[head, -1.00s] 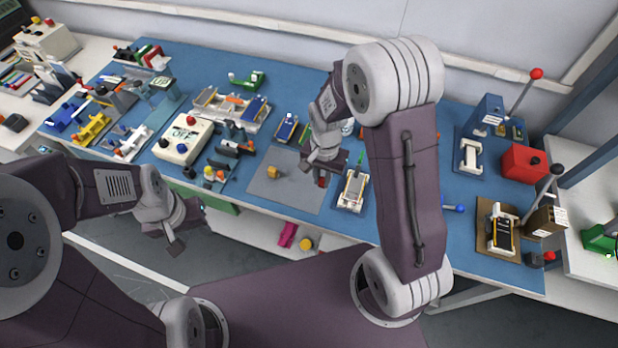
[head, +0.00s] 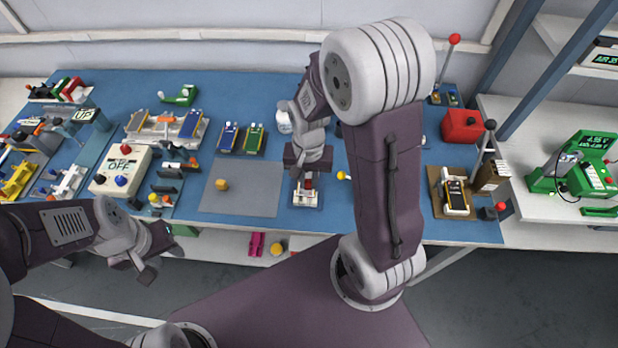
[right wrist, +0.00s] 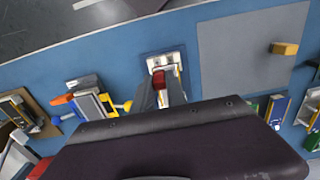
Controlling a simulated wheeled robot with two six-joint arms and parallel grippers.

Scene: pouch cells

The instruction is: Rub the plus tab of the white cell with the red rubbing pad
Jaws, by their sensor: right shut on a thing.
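The white cell (head: 305,199) lies in a small blue-edged holder on the blue bench, just right of the grey mat; it also shows in the right wrist view (right wrist: 155,63). My right gripper (head: 306,177) is over the cell's far end, shut on the red rubbing pad (head: 308,184). In the right wrist view the pad (right wrist: 159,79) sits between the fingertips, in front of the cell. I cannot tell whether the pad touches a tab; the tab marks are too small to read. My left gripper (head: 150,264) hangs before the bench's front edge, away from the cell; its jaw opening is unclear.
The grey mat (head: 260,191) holds a yellow block (head: 221,184). Blue and green cells (head: 241,138) stand behind it. A white OFF box (head: 120,171) is at left. A brown-based lever press (head: 452,195) and a red box (head: 461,126) stand at right.

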